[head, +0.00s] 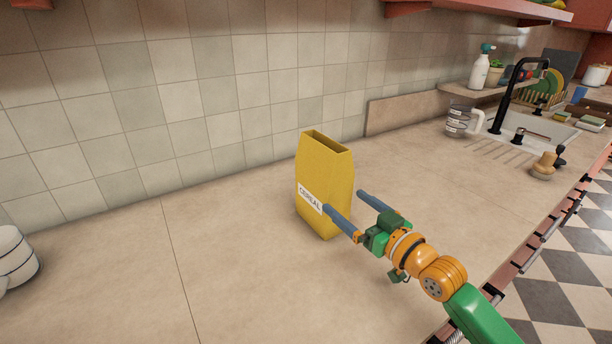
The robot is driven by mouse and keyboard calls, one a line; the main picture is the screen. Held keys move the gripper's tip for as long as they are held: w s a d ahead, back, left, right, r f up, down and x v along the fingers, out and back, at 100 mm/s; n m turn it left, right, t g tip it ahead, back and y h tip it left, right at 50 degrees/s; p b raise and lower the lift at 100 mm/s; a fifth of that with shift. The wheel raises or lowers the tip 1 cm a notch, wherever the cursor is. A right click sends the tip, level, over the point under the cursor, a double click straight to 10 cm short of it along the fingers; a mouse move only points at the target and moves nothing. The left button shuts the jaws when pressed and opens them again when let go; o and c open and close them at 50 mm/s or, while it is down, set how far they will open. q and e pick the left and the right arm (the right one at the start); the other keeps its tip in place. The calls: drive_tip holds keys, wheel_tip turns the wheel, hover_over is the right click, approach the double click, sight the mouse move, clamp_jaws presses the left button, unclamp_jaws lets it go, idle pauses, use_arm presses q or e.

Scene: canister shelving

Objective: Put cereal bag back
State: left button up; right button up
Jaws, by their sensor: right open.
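The yellow cereal bag (323,180) stands upright on the counter, open at the top, with a white label reading CEREAL on its front. My right gripper (345,200) is open at the bag's lower right. One blue finger overlaps the bag's front in the picture and the other lies just to the bag's right. I cannot tell whether either finger touches the bag. My left gripper is not in view.
The counter (230,260) is clear around the bag. A striped white container (15,255) stands at the far left. A clear measuring jug (460,121), a sink (535,130) with a black tap, and a wooden brush (544,165) are at the right. The tiled wall (180,95) runs behind.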

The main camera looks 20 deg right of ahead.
sight(322, 178)
drive_tip(key=shift+w+r+p, duration=0.35)
drive_tip(key=shift+w+r, duration=0.15)
drive_tip(key=shift+w, duration=0.15)
drive_tip(key=w, duration=0.6)
drive_tip(key=w+a, duration=0.1)
drive_tip(key=w, duration=0.2)
drive_tip(key=shift+a+p, duration=0.1)
drive_tip(key=shift+p, duration=0.3)
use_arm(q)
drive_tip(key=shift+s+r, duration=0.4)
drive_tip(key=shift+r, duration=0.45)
use_arm(e)
drive_tip(key=c, duration=1.2)
